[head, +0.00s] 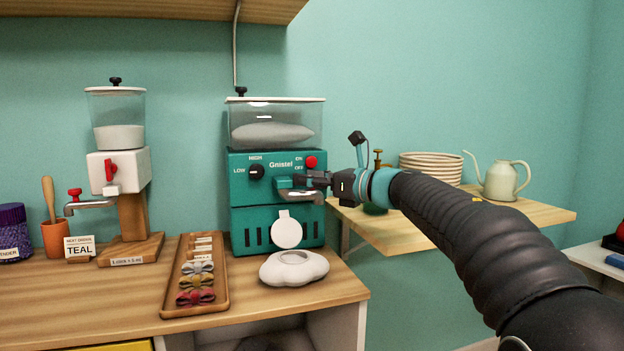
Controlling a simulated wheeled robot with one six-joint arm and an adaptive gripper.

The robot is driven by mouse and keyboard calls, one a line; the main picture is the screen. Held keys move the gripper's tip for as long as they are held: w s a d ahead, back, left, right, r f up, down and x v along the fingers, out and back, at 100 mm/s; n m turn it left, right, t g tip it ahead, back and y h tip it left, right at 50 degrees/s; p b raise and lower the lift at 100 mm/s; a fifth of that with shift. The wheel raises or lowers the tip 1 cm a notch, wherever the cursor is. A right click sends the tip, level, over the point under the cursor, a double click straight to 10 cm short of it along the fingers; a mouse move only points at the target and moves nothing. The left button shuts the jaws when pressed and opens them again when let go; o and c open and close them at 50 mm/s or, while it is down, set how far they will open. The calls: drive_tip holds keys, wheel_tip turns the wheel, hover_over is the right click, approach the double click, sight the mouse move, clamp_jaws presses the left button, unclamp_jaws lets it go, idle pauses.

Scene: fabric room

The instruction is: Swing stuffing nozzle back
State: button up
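The teal stuffing machine (240,190) stands on the wooden counter, with a clear hopper (272,128) of white filling on top. Its front has a dark LOW/HIGH knob and a red ON/OFF knob (311,162). A short metallic nozzle (300,194) with a teal piece (284,183) sticks out below the knobs. My gripper (312,181) reaches in from the right, and its fingertips are at the nozzle. The fingers are small and dark here, and I cannot tell whether they grip it. A white cloud-shaped piece (314,270) with a round opening lies below, with a white disc (286,230) upright behind it.
A wooden tray (178,290) with bows lies left of the cloud piece. A white dispenser (118,172) with a metal spout stands further left. On the right, a wooden shelf (540,212) holds stacked plates (430,165) and a watering can (499,180). My arm passes in front of this shelf.

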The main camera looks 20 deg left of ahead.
drive_tip(key=shift+w+d, duration=0.1)
drive_tip(key=shift+d, duration=0.05)
drive_tip(key=shift+d, duration=0.5)
drive_tip(key=v, duration=1.1)
drive_tip(key=shift+s, duration=0.2)
